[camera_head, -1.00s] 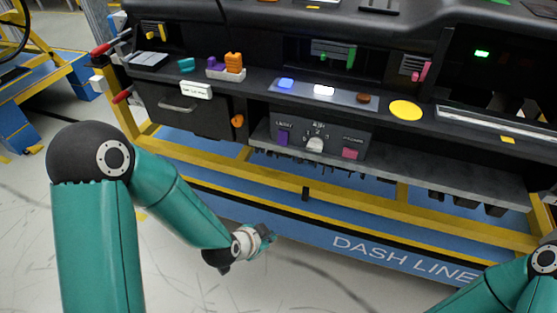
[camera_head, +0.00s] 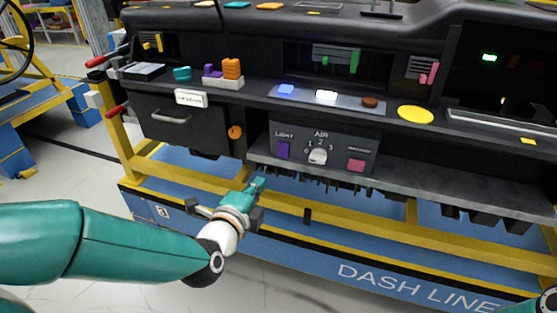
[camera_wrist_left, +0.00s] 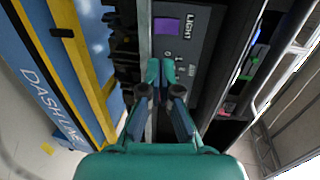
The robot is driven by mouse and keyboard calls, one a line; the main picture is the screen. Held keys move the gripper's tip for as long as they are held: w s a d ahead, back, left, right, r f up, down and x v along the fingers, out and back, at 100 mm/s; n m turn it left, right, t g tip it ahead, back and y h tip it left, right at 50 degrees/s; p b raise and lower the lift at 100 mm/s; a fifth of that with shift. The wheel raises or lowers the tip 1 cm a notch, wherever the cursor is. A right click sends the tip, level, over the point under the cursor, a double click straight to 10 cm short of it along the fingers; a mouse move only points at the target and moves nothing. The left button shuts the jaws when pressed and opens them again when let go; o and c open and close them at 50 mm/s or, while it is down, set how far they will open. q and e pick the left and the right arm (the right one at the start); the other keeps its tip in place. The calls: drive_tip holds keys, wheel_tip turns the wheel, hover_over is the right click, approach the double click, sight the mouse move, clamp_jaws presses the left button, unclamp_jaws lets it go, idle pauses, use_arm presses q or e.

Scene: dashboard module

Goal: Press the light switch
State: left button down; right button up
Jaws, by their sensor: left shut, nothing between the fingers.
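The light switch (camera_head: 283,150) is a purple square under the word LIGHT on the grey control panel (camera_head: 335,138). It also shows as a purple square (camera_wrist_left: 167,25) at the top of the left wrist view, on the panel beyond the fingertips. My left gripper (camera_head: 259,183) is shut and empty, below and slightly left of the switch, in front of the lower ledge. In the left wrist view its teal fingertips (camera_wrist_left: 160,72) are together and apart from the switch. My right gripper is out of view.
A white dial (camera_head: 318,156) and a pink button (camera_head: 356,165) sit right of the switch. A drawer with a handle (camera_head: 171,117) and an orange knob (camera_head: 235,132) are to the left. Yellow frame rails (camera_head: 370,237) run below the ledge.

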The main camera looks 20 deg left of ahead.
sight(282, 155)
use_arm(q)
drive_tip(key=w+f, duration=0.1)
drive_tip(key=w, duration=0.8)
drive_tip(key=w+f, duration=0.1)
drive_tip(key=w, duration=0.3)
drive_tip(key=shift+w+d+f, duration=0.2)
drive_tip(key=shift+w+f, duration=0.1)
drive_tip(key=shift+f, duration=0.05)
drive_tip(key=f+b, duration=0.1)
drive_tip(key=b, duration=0.2)
drive_tip(key=shift+w+t, duration=0.2)
drive_tip(key=shift+t, duration=0.2)
drive_tip(key=shift+r+p, duration=0.35)
drive_tip(key=shift+r, duration=0.05)
drive_tip(key=shift+s+f+b, duration=0.25)
drive_tip(key=shift+s+b, duration=0.1)
drive_tip(key=shift+s, duration=0.25)
drive_tip(key=shift+s+f+b, duration=0.25)
drive_tip(key=shift+s+b, duration=0.05)
drive_tip(key=shift+s, duration=0.3)
drive_tip(key=shift+s+f+b, duration=0.25)
drive_tip(key=shift+s+b, duration=0.1)
drive_tip(key=shift+s, duration=0.25)
drive_tip(key=s+f, duration=0.1)
drive_tip(key=s, duration=0.9)
drive_tip(key=shift+a+f, duration=0.2)
drive_tip(key=shift+f, duration=0.05)
